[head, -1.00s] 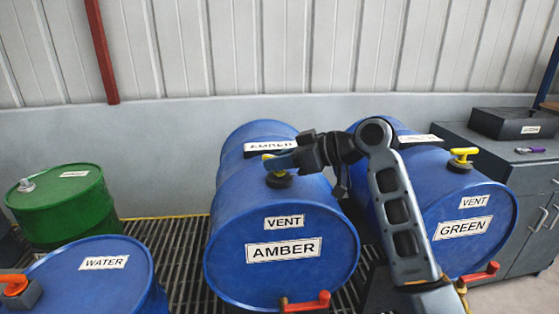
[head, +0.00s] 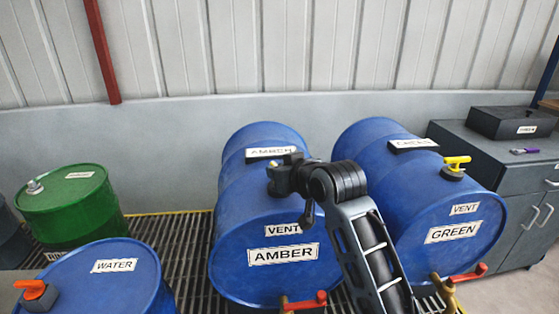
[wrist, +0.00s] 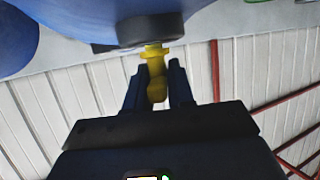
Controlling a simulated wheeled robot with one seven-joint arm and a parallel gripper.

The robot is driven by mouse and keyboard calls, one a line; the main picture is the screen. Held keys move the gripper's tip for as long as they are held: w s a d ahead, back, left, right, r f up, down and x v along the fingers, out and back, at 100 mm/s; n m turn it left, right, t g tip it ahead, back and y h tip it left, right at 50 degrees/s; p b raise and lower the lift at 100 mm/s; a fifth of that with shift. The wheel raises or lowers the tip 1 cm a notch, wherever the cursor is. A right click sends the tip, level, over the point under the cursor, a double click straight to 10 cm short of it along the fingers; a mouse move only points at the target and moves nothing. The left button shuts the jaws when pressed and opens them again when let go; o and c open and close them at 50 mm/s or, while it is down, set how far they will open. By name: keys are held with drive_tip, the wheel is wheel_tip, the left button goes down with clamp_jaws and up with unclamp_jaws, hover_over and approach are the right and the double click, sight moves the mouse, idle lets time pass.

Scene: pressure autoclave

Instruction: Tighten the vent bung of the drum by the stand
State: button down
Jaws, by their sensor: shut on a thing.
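The blue AMBER drum (head: 238,262) lies on its side at the middle of the head view, with a VENT label on its end. My gripper (head: 276,180) is over its top near the front. In the wrist view my gripper (wrist: 156,82) is shut on the yellow handle of the vent bung (wrist: 156,90), between the two fingers. The bung's dark round base (wrist: 150,28) shows just beyond the fingertips. In the head view the gripper and wrist hide this bung.
The blue GREEN drum (head: 420,265) lies to the right, with its own yellow-handled vent bung (head: 456,166). Red-handled taps (head: 470,272) stick out in front. A blue WATER drum (head: 85,290) and a green drum (head: 75,212) stand left. A grey cabinet (head: 515,190) is far right.

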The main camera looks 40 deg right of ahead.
drive_tip(key=m+g+h, duration=0.2)
drive_tip(key=m+h, duration=0.2)
drive_tip(key=h, duration=0.1)
drive_tip(key=shift+a+m+p, duration=0.15)
drive_tip(key=shift+m+p, duration=0.15)
drive_tip(key=shift+p, duration=0.1)
drive_tip(key=m+g+h+b, duration=0.2)
drive_tip(key=m+g, duration=0.1)
drive_tip(key=m+g+h+b, duration=0.2)
drive_tip(key=m+g, duration=0.1)
drive_tip(key=shift+w+f+h, duration=0.1)
drive_tip(key=shift+f+h, duration=0.05)
drive_tip(key=shift+h, duration=0.15)
drive_tip(key=m+g+b, duration=0.4)
drive_tip(key=m+g, duration=0.2)
drive_tip(key=g, duration=0.1)
drive_tip(key=shift+m+g+h+b, duration=0.3)
drive_tip(key=shift+m+b, duration=0.1)
drive_tip(key=m+g+y, duration=0.1)
drive_tip(key=m+g, duration=0.2)
drive_tip(key=g, duration=0.1)
drive_tip(key=shift+m+y, duration=0.3)
drive_tip(key=shift+m, duration=0.1)
drive_tip(key=shift+m+g, duration=0.4)
drive_tip(key=shift+s+d+g, duration=0.2)
drive_tip(key=shift+g, duration=0.1)
drive_tip(key=c, duration=1.1)
unclamp_jaws()
drive_tip(key=shift+o, duration=0.2)
drive_tip(key=shift+y, duration=0.3)
